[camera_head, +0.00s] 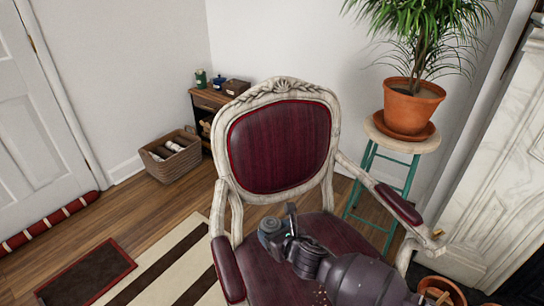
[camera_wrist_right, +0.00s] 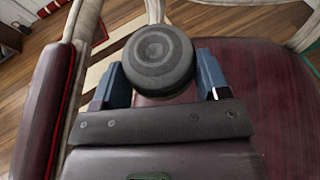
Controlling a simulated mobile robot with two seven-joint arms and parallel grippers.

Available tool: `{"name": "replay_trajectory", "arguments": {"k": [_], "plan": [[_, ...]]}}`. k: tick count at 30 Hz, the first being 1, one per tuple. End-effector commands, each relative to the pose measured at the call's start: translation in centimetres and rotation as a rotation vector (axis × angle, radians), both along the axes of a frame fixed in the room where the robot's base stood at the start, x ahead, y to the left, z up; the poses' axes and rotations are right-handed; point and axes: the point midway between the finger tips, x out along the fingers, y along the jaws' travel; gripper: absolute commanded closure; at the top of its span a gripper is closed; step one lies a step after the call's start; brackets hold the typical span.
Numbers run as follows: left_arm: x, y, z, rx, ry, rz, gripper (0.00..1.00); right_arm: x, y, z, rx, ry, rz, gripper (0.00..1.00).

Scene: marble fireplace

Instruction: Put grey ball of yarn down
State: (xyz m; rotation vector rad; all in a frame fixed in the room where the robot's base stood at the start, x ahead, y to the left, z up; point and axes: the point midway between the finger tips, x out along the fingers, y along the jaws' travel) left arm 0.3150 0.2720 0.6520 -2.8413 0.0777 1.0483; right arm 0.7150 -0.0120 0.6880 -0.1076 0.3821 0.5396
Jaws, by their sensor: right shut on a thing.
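The grey ball of yarn (camera_head: 269,229) is small, dark grey and rounded, with ring-like winding in the right wrist view (camera_wrist_right: 158,60). My right gripper (camera_head: 279,228) is shut on it, with one blue finger on each side in the wrist view (camera_wrist_right: 162,80). The ball shows over the left part of the dark red seat (camera_head: 335,232) of a carved armchair (camera_head: 283,90). I cannot tell whether it touches the seat. My right arm comes in from the bottom and hides part of the seat. My left gripper is not in view.
The armrests (camera_head: 228,270) and (camera_head: 398,204) flank the seat. A potted plant (camera_head: 413,105) stands on a green-legged stool at the right. A wicker basket (camera_head: 172,155) and a small cabinet (camera_head: 207,102) stand behind at the left. A striped rug (camera_head: 165,270) lies left of the chair.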

Motion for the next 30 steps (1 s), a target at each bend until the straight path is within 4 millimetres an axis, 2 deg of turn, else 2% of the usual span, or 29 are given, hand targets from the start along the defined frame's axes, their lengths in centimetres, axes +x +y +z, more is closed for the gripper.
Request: {"name": "replay_trajectory", "arguments": {"k": [3,5,8,14,23,30], "plan": [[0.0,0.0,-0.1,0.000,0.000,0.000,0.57,0.1,-0.6,-0.6,0.001,0.004,-0.034,0.56],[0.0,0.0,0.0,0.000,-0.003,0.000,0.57,0.0,-0.5,0.1,0.003,0.001,-0.053,0.56],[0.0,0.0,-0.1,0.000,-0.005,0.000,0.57,0.0,-0.1,2.2,0.004,-0.004,-0.081,0.56],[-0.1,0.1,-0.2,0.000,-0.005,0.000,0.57,-1.1,-0.9,8.3,0.004,-0.007,-0.160,0.56],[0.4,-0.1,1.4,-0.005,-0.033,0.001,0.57,-6.0,-5.8,17.1,0.003,-0.009,-0.304,0.56],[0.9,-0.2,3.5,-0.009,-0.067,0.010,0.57,-11.9,-11.2,23.4,0.003,-0.010,-0.417,0.56]]}}
